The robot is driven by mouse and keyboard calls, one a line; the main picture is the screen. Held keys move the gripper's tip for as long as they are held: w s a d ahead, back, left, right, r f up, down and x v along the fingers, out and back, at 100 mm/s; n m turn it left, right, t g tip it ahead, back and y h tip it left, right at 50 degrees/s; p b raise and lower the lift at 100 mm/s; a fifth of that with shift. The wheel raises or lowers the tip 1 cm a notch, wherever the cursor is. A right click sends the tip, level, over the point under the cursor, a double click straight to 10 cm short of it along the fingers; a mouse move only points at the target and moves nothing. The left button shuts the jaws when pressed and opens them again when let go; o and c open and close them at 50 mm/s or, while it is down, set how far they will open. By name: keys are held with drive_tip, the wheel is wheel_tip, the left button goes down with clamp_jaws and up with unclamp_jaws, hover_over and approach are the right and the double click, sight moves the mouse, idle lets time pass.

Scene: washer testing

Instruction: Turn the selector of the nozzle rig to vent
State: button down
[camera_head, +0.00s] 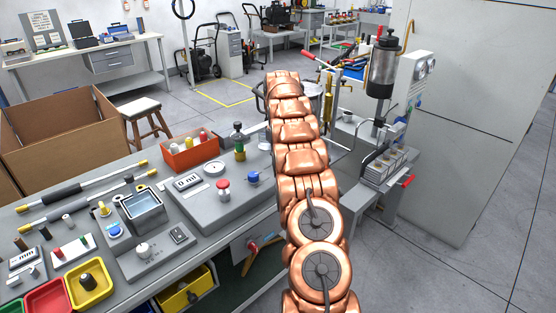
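My copper arm rises through the middle of the head view, its far end pointing away over the bench. My gripper cannot be made out; the arm appears to hide it. I cannot tell for certain which unit is the nozzle rig, and no vent marking is legible. A grey bench unit (205,205) left of my arm carries a display, a round white dial (214,167), a red-topped knob (223,188) and a blue knob (253,177). To the right of my arm stands a rig with a dark cylinder (384,68) and a white gauge panel (421,75).
Another bench unit (142,215) has a clear tank. An orange bin (191,152) with bottles, long lances (75,191) and coloured trays (88,284) share the bench. A cardboard box (60,135) and stool (140,108) stand behind. A grey cabinet (465,130) bounds the right; floor in front of it is clear.

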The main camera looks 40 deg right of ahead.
idle(0.4)
drive_tip(key=c, duration=1.2)
unclamp_jaws()
drive_tip(key=m+p, duration=0.2)
drive_tip(key=m, duration=0.1)
drive_tip(key=m+p, duration=0.2)
drive_tip(key=shift+s+d+r+m, duration=0.1)
drive_tip(key=shift+r+m, duration=0.05)
drive_tip(key=shift+m, duration=0.25)
drive_tip(key=m+p, duration=0.2)
drive_tip(key=shift+m, duration=0.3)
drive_tip(key=shift+p, duration=0.3)
